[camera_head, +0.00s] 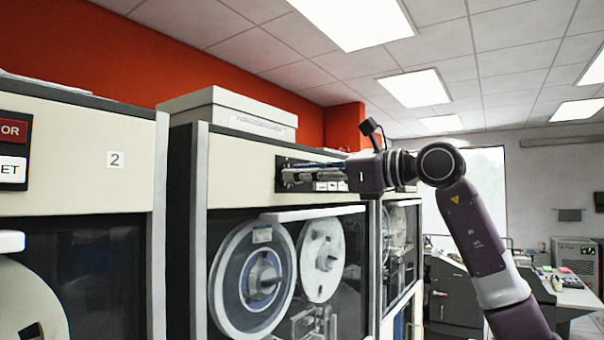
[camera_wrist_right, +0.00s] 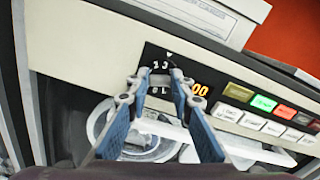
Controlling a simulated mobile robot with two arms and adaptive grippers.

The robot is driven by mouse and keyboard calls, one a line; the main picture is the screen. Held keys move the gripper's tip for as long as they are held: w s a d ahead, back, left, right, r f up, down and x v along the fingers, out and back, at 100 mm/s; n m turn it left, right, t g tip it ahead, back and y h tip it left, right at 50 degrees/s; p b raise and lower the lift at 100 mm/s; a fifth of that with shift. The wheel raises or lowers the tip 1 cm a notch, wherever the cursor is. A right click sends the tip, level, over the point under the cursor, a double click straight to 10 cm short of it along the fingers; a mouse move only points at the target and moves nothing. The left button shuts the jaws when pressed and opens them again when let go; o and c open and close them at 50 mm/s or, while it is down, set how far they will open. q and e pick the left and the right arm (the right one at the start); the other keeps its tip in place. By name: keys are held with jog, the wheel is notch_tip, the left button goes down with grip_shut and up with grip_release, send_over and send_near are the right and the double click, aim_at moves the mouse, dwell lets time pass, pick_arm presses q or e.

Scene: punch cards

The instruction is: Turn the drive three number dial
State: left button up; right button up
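The drive's number dial (camera_wrist_right: 159,79) shows in the right wrist view as a small black dial with white numerals and a white triangle mark above it. It sits on a black panel high on the cabinet front. My right gripper (camera_wrist_right: 156,82) is in front of it, its blue fingers apart with the tips at either side of the dial. Whether the tips touch it I cannot tell. In the head view my right gripper (camera_head: 287,176) reaches left along the drive's control panel (camera_head: 283,161) and hides the dial. My left gripper is out of view.
Lit orange digits (camera_wrist_right: 200,89) and several coloured buttons (camera_wrist_right: 263,103) lie right of the dial. Tape reels (camera_head: 252,279) sit behind glass below. A cabinet marked 2 (camera_head: 115,159) stands to the left. A white box (camera_head: 228,113) lies on top. A desk is at the far right.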

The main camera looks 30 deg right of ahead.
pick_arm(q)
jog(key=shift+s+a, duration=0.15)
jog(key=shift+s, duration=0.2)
pick_arm(e)
grip_shut()
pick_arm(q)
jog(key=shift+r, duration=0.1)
pick_arm(e)
jog(key=shift+m, duration=0.3)
pick_arm(q)
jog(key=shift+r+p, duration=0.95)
jog(key=shift+p, duration=0.1)
pick_arm(e)
jog(key=shift+d+r+m, duration=0.1)
jog(key=shift+d+m, duration=0.05)
jog(key=shift+m, duration=3.15)
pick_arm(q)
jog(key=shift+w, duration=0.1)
pick_arm(e)
jog(key=o, duration=0.8)
grip_release()
jog(key=shift+w, duration=0.1)
jog(key=v, duration=1.2)
